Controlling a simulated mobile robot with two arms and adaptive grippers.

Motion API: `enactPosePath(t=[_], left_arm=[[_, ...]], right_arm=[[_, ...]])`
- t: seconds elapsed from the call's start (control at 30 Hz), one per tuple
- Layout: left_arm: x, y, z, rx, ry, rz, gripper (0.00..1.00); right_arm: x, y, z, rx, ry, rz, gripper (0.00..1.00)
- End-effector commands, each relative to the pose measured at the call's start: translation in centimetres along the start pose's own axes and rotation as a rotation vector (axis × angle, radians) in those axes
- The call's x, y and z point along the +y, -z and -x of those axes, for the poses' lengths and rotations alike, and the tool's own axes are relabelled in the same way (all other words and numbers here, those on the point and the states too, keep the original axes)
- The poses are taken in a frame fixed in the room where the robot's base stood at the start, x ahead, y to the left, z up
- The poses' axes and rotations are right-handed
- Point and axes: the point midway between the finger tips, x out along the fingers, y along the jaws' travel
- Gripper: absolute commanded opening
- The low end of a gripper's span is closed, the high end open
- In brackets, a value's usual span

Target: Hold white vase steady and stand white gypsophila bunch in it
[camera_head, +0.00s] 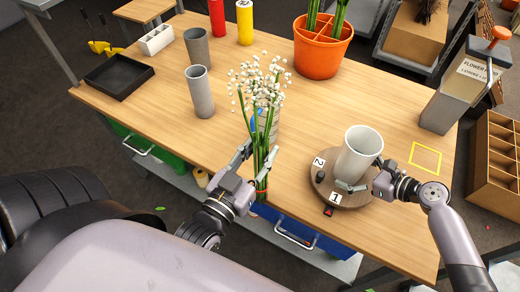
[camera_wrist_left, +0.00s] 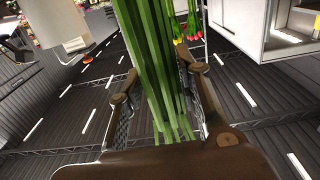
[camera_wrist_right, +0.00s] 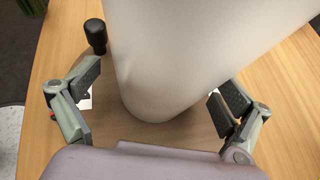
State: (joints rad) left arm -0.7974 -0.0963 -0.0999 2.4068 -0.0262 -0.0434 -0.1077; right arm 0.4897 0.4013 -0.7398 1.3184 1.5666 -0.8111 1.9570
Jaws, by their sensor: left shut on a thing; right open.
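The white vase (camera_head: 358,154) stands upright on a round wooden turntable (camera_head: 343,196) with labels 1 and 2. My right gripper (camera_head: 365,186) is open at the vase's lower front; in the right wrist view its fingers (camera_wrist_right: 160,95) lie on either side of the vase (camera_wrist_right: 165,60), with gaps visible. The white gypsophila bunch (camera_head: 258,92) is upright, blossoms on top, left of the vase. My left gripper (camera_head: 252,170) is shut on its green stems, which also show in the left wrist view (camera_wrist_left: 158,65). The stem ends hang near the table's front edge.
An orange divided pot (camera_head: 322,50) stands behind the vase. Two grey cylinders (camera_head: 201,92) and a black tray (camera_head: 118,76) are at the left. A flower food dispenser (camera_head: 462,88) and a yellow square outline (camera_head: 425,157) are at the right.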

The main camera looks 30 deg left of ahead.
Motion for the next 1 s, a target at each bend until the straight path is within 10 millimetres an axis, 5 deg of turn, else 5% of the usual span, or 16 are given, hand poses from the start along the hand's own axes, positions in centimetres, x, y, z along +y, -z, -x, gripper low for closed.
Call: enactPosePath(t=[0.3,1.0], left_arm=[[-0.01,0.04,-0.01,0.002,0.000,0.000,0.00],[-0.01,0.05,-0.01,0.002,0.000,0.000,0.00]], right_arm=[[0.00,-0.05,-0.15,-0.001,0.000,0.001,0.96],[0.01,-0.03,-0.13,0.000,0.000,0.001,0.49]])
